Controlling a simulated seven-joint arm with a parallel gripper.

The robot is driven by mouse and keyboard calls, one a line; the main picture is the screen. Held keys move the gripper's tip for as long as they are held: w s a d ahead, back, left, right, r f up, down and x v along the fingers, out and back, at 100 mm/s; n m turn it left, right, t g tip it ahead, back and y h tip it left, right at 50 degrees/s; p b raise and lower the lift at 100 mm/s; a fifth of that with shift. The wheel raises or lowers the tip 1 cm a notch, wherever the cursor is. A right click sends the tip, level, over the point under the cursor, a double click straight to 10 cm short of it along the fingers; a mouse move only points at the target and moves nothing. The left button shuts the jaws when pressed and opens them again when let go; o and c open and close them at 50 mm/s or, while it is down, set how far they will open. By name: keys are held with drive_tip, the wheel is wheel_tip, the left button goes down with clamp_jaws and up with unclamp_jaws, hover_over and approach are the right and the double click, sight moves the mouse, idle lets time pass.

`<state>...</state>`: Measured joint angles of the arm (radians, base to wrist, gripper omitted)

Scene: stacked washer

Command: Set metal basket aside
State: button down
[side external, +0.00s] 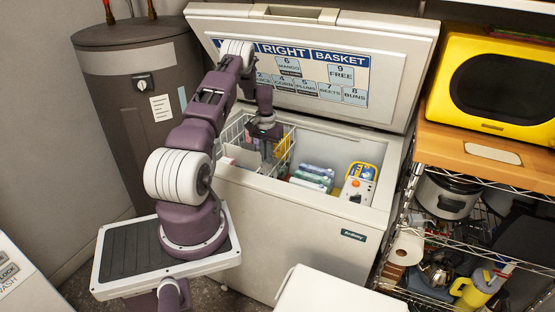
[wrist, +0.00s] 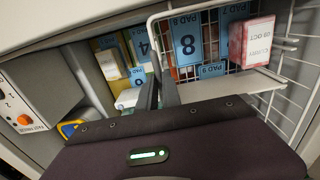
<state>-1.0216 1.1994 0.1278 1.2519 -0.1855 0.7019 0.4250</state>
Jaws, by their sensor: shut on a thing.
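The white wire metal basket (side external: 288,146) sits at the left end of the open chest freezer (side external: 290,225). In the wrist view, the basket's wire side (wrist: 287,73) fills the right part. My gripper (side external: 267,140) is over the basket's inner side, pointing down. In the wrist view, its fingers (wrist: 158,92) are close together at the basket's left rim, shut on it. The exact grip point is partly hidden by the fingers.
The raised freezer lid (side external: 318,60) stands behind with a RIGHT BASKET label list. Packs (side external: 314,176) and a control box (side external: 357,189) lie right of the basket. A wire rack (side external: 455,235) with a yellow microwave stands at right; a grey tank (side external: 140,90) stands at left.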

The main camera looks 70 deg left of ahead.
drive_tip(key=shift+s+a, duration=0.95)
drive_tip(key=c, duration=1.5)
unclamp_jaws()
drive_tip(key=shift+c, duration=0.2)
drive_tip(key=shift+r, duration=0.1)
wheel_tip(320, 180, up, 7)
